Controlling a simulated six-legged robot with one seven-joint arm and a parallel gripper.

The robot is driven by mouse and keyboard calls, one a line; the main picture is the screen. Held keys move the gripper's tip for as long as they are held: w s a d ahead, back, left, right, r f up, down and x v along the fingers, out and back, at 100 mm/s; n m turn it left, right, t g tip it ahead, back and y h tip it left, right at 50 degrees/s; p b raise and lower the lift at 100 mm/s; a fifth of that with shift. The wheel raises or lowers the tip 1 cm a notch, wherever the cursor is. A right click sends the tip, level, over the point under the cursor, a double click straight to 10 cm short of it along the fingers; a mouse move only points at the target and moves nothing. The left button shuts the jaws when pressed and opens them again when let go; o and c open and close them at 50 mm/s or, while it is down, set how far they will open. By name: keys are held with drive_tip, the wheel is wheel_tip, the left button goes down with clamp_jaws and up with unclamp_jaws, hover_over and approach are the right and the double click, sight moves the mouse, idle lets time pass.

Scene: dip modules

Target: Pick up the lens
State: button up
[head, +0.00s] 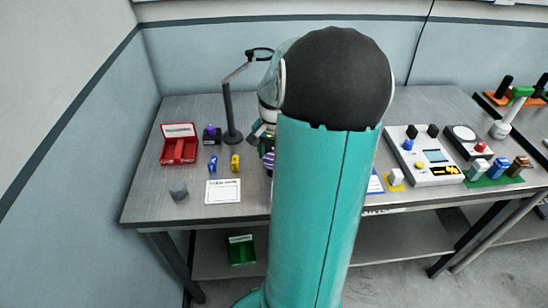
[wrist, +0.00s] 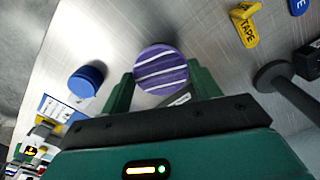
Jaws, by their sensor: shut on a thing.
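A round purple piece with white wavy stripes, which I take to be the lens (wrist: 160,70), sits between the two green fingers of my gripper (wrist: 161,84) in the wrist view. The fingers are shut on its sides, and its striped face shows. In the head view the striped piece (head: 268,160) is partly hidden by my arm, by my gripper (head: 263,142). It is over the table; I cannot tell whether it touches the surface.
A lamp (head: 231,115) stands left of my gripper. A red box (head: 179,148), yellow block (head: 235,163), blue block (head: 212,164) and white card (head: 223,191) lie left. A blue round piece (wrist: 86,80) is near the gripper. A white console (head: 425,158) stands right.

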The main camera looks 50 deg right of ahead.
drive_tip(key=s+a+r, duration=0.2)
drive_tip(key=s+r, duration=0.4)
drive_tip(key=s+a+r, duration=0.2)
drive_tip(key=s+r, duration=0.4)
drive_tip(key=s, duration=0.1)
drive_tip(key=shift+s+a, duration=0.15)
drive_tip(key=shift+a, duration=0.1)
drive_tip(key=shift+a, duration=0.15)
